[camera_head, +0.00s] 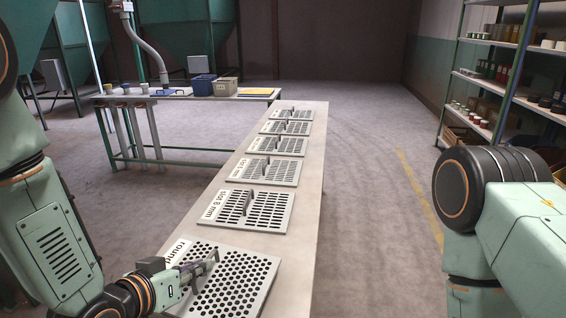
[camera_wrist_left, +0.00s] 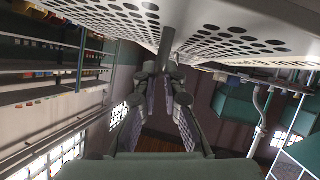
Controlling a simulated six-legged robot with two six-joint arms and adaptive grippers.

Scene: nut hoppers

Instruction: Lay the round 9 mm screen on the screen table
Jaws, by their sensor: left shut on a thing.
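The round-hole screen (camera_head: 240,282) is a light grey plate at the near end of a long pale table (camera_head: 300,215). Its label starts with "roun"; the size is hidden behind my gripper. My left gripper (camera_head: 205,268) is over the plate, shut on its upright handle. In the left wrist view, the fingers (camera_wrist_left: 167,85) close on the handle (camera_wrist_left: 166,45), with the perforated plate (camera_wrist_left: 240,42) beyond. I cannot tell whether the plate touches the table. My right gripper is out of view; only my right arm shows.
A slotted screen labelled 8 mm (camera_head: 247,210) lies just beyond, with several more slotted screens in a row behind it. A side table (camera_head: 175,155) holds a blue bin (camera_head: 203,85) and a beige box (camera_head: 225,88). Shelves (camera_head: 500,85) stand at right; floor between is clear.

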